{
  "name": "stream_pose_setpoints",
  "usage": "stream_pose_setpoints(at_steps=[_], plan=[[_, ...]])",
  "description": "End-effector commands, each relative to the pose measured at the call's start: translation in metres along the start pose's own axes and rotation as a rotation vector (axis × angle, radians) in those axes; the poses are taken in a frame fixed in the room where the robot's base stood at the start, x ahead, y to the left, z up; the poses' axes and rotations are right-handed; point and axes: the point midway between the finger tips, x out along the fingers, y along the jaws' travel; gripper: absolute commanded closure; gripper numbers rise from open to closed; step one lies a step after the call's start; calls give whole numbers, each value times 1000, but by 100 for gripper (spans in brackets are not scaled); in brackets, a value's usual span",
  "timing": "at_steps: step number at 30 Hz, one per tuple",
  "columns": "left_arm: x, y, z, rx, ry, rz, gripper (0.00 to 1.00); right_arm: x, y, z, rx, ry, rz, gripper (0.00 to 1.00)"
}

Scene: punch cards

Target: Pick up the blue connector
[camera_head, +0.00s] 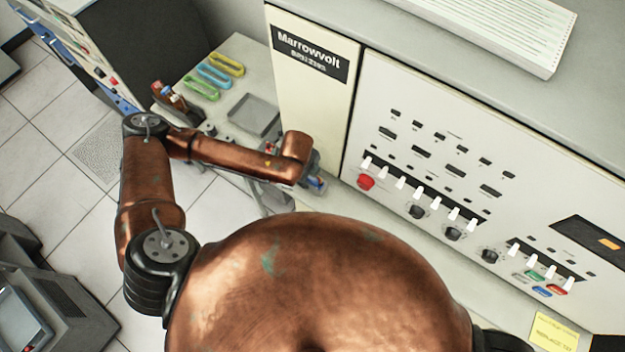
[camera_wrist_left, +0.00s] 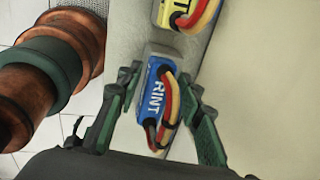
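The blue connector (camera_wrist_left: 157,90) lies on a light grey surface in the left wrist view, with the letters "RINT" readable and red, yellow and black wires along its right side. My left gripper (camera_wrist_left: 160,82) is open, with one green-and-black finger on each side of the connector. A gap shows on the left; any contact on the right is unclear. In the head view the left gripper (camera_head: 312,178) is at the end of my copper arm, beside the cabinet's lower left corner, with a bit of the blue connector (camera_head: 318,184) showing. My right gripper is not in view.
A yellow connector (camera_wrist_left: 178,12) with red wires lies just beyond the blue one. The white Marrowvolt cabinet (camera_head: 318,110) with switches stands close to the right. A grey tray (camera_head: 254,115) and coloured loops (camera_head: 213,76) lie on the side desk. Tiled floor (camera_head: 50,180) is left.

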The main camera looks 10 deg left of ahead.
Motion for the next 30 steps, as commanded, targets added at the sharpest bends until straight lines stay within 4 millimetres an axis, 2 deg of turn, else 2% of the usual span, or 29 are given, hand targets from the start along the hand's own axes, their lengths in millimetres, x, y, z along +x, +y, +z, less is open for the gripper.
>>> stream_pose_setpoints(at_steps=[1, 14, 23, 30], plan=[[0, 0, 0, 0, 0, 0, 71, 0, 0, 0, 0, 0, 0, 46], [0, 0, 0, 0, 0, -1, 100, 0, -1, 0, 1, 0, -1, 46], [-1, -1, 0, 0, 0, -2, 100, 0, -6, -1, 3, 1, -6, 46], [-10, -3, 0, 0, 0, -2, 100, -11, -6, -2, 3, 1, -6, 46]])
